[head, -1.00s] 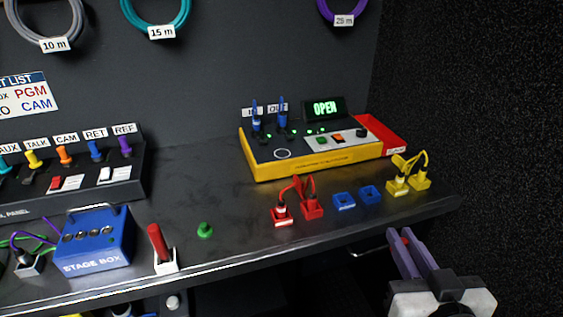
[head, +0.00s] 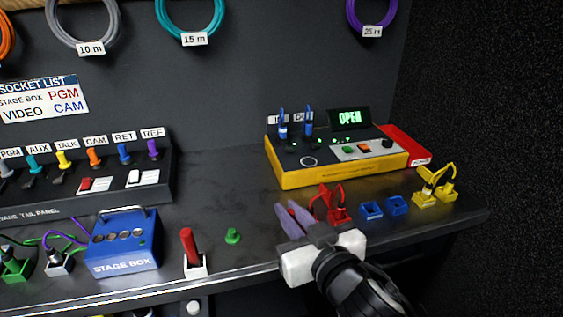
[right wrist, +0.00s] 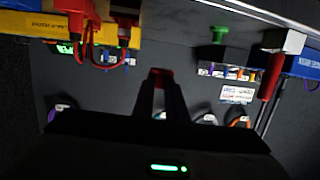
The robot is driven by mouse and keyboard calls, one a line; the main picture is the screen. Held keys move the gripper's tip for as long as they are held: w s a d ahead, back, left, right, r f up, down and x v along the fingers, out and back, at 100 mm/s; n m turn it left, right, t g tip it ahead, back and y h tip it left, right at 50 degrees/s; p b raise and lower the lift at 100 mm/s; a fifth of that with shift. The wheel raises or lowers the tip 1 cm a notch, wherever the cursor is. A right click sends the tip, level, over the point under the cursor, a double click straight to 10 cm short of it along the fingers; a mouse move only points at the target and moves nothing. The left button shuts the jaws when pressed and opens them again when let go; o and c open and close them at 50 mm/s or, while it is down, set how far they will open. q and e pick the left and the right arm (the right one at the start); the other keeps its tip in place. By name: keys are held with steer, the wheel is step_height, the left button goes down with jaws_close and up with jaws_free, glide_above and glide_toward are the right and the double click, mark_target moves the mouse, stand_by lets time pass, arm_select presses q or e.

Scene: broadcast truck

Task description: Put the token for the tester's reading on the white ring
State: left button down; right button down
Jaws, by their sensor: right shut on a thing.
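The yellow tester (head: 345,170) stands at the back right, and its display (head: 349,117) reads OPEN in green. The white ring (head: 308,162) is a thin outline on the left part of its dark top, with nothing on it. My right gripper (head: 291,212) is shut on a small red token, mostly hidden by the fingers; its red shows between the fingertips in the right wrist view (right wrist: 160,72). The gripper is in front of the tester, left of the red plugs. A green token (head: 232,236) stands on the bench to its left. My left gripper is not in view.
Red plugs (head: 336,207), blue sockets (head: 372,211) and yellow plugs (head: 433,190) line the bench before the tester. Blue plugs (head: 283,127) rise behind the ring. A red handle (head: 188,245) and a blue stage box (head: 122,240) stand left.

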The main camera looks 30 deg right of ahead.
steer(key=w+d+r+m+g+h, duration=0.35)
steer(key=w+d+m+h, duration=0.3)
steer(key=w+d, duration=0.6)
step_height(320, 180, up, 3)
steer(key=m+g+h, duration=0.3)
steer(key=h, duration=0.1)
glide_above(308, 162)
step_height(308, 162, down, 9)
steer(key=shift+d+b, duration=0.1)
steer(key=shift+b, duration=0.55)
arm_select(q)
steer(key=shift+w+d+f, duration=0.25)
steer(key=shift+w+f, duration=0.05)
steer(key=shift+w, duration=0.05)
arm_select(e)
steer(key=shift+f+b, duration=0.25)
steer(key=shift+b, duration=0.1)
steer(key=c, duration=1.8)
jaws_free()
steer(key=shift+r, duration=0.1)
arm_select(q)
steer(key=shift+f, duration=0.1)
arm_select(e)
steer(key=shift+o, duration=0.2)
steer(key=shift+r, duration=0.1)
